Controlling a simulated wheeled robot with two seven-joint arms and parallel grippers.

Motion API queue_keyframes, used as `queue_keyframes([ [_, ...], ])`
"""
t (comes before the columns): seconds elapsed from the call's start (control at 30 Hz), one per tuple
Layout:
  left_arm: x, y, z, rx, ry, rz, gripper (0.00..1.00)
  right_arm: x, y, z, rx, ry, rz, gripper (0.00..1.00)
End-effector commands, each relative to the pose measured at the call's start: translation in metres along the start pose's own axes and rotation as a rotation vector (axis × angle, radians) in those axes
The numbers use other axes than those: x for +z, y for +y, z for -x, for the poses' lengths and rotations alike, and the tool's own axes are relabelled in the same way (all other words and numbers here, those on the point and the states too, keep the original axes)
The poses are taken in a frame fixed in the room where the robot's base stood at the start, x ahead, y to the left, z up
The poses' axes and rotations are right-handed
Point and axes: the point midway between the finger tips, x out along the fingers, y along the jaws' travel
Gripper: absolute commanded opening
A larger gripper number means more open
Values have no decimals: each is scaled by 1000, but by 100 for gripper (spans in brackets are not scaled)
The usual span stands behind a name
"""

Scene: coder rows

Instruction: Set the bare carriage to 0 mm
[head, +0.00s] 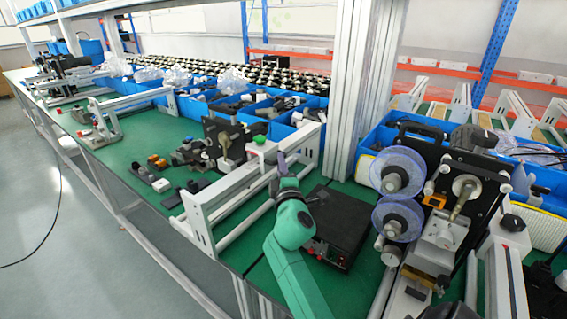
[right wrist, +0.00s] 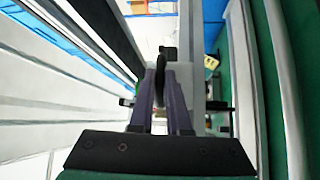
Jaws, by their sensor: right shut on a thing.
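A white-framed rail stand (head: 200,225) sits on the green bench, with long bars running back to the right. A small light carriage with a green top (head: 258,139) is on it. My right gripper (head: 281,165) is at the rail, just right of that green top. In the right wrist view, the fingers (right wrist: 162,92) are shut around an upright black handle (right wrist: 162,65), beside a pale block (right wrist: 184,75). The handle seems part of the bare carriage, but the join is hidden. No millimetre scale is legible. My left gripper is not in view.
A black box (head: 338,228) lies right of my right arm. A machine with blue-clear reels (head: 397,170) stands further right. Blue bins (head: 290,118) line the back, and a grey post (head: 350,90) rises behind the rail. Small parts lie to the left.

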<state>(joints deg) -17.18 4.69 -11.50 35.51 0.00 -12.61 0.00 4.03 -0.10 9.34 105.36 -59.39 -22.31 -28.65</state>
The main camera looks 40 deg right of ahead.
Motion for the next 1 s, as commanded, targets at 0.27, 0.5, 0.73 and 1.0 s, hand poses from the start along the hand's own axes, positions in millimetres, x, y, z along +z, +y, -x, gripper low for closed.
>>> queue_keyframes([
  [0.27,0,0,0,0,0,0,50,0,-2,0,-3,1,0,45],
  [0.5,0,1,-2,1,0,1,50,0,-3,8,-4,1,1,45],
  [0.73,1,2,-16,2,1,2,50,0,-7,60,-6,1,-2,45],
  [1.0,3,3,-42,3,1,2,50,0,-7,131,-5,1,0,45],
])
